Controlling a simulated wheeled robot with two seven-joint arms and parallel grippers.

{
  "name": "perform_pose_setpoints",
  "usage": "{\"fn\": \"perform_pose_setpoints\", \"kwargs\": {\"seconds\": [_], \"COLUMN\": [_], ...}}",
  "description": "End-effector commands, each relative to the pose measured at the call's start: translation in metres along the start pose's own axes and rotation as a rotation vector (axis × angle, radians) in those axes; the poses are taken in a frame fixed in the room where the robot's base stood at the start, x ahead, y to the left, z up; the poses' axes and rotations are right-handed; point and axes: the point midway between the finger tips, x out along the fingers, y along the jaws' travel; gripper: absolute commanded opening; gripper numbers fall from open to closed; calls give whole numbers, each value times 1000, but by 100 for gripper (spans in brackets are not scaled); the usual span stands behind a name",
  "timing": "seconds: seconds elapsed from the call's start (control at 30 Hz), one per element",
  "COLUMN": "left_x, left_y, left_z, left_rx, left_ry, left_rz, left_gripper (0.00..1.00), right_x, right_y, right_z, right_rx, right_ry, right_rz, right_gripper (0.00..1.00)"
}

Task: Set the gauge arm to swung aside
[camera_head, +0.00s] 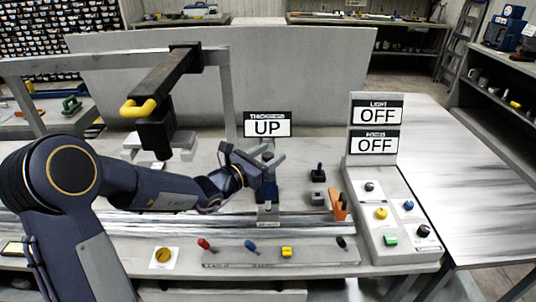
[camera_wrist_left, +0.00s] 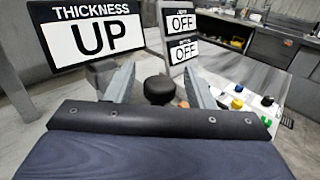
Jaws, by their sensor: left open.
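A sign reading "THICKNESS UP" (camera_head: 267,125) stands at the middle of the bench; it also shows in the left wrist view (camera_wrist_left: 90,35). Below it is a dark blue stand (camera_head: 268,192), partly hidden by my left gripper (camera_head: 268,163). My left gripper is open, its fingers pointing away. In the left wrist view a round black knob (camera_wrist_left: 160,89) shows between the two fingers, seemingly beyond them; I cannot tell whether they touch it. I cannot tell which part is the gauge arm. My right gripper is not in view.
A black overhead arm with a yellow handle (camera_head: 139,107) hangs from the grey frame at left. A panel with two OFF signs (camera_head: 376,128) and several buttons stands at right. A row of coloured knobs (camera_head: 286,252) lines the front edge. An orange holder (camera_head: 340,206) stands right of the stand.

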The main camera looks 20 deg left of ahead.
Motion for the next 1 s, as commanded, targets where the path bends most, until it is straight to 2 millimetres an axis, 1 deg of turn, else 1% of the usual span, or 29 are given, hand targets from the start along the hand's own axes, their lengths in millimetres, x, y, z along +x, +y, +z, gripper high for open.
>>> {"fn": "perform_pose_setpoints", "kwargs": {"seconds": [0.07,0.17,0.43,0.47,0.67,0.83,1.0], "left_x": [0,0,-1,-1,-1,-6,-11], "left_y": [0,0,0,0,2,10,13], "left_z": [0,0,0,0,1,4,2], "left_rx": [0,0,1,1,2,4,0], "left_ry": [0,0,0,0,-2,-7,-3], "left_rz": [0,0,0,0,-8,-71,-124], "left_gripper": [48,37,1,0,0,0,0], "right_x": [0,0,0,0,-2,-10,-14], "right_y": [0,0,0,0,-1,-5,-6], "right_z": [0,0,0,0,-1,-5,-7], "right_rx": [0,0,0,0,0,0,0], "right_ry": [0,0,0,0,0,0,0], "right_rz": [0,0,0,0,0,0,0], "right_gripper": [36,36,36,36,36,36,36]}}
